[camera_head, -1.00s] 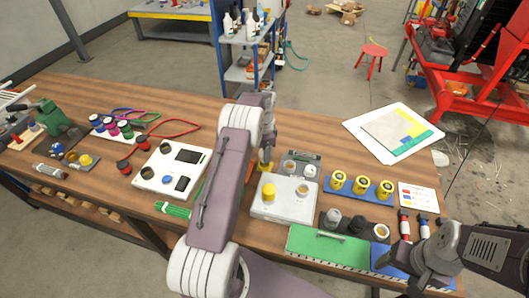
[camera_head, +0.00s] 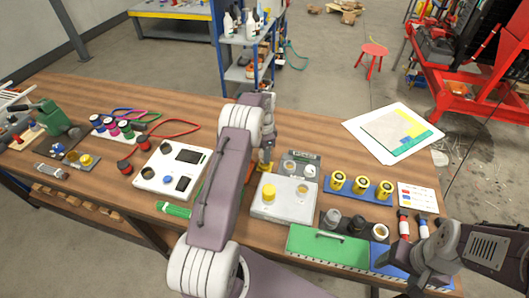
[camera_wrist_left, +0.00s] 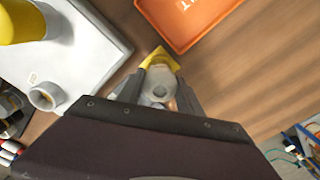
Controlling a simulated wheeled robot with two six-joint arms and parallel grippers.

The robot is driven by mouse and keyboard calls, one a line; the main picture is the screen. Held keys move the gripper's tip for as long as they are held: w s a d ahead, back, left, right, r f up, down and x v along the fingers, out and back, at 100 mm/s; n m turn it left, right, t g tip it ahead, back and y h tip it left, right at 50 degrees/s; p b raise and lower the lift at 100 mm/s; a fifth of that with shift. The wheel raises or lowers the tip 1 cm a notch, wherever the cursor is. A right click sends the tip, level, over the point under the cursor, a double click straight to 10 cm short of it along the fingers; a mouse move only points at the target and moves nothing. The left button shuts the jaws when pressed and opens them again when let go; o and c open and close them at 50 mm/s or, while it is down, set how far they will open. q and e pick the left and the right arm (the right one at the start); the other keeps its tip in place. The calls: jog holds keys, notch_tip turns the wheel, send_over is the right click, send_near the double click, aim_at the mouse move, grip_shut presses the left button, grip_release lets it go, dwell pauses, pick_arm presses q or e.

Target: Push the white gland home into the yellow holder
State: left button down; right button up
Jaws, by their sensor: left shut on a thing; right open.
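My left gripper (camera_wrist_left: 160,92) is shut on a pale grey-white piece (camera_wrist_left: 158,86) in the left wrist view. A yellow part (camera_wrist_left: 160,57) shows just beyond it; I cannot tell whether they are one thing. In the head view, my left gripper (camera_head: 265,163) is behind the white block (camera_head: 283,212), mostly hidden by its arm. My right gripper (camera_head: 403,256) is open at the lower right.
A grey tray (camera_head: 301,157) with small pale parts lies behind the block. A blue rack (camera_head: 348,196) of yellow cylinders is to the right.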

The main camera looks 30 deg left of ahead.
pick_arm(q)
jog(key=shift+f+b, duration=1)
jog(key=shift+f, duration=0.75)
dwell(0.3)
jog(key=c, duration=0.7)
grip_release()
notch_tip(320, 180, up, 9)
jog(key=shift+r+b, duration=0.1)
jog(key=shift+b, duration=0.2)
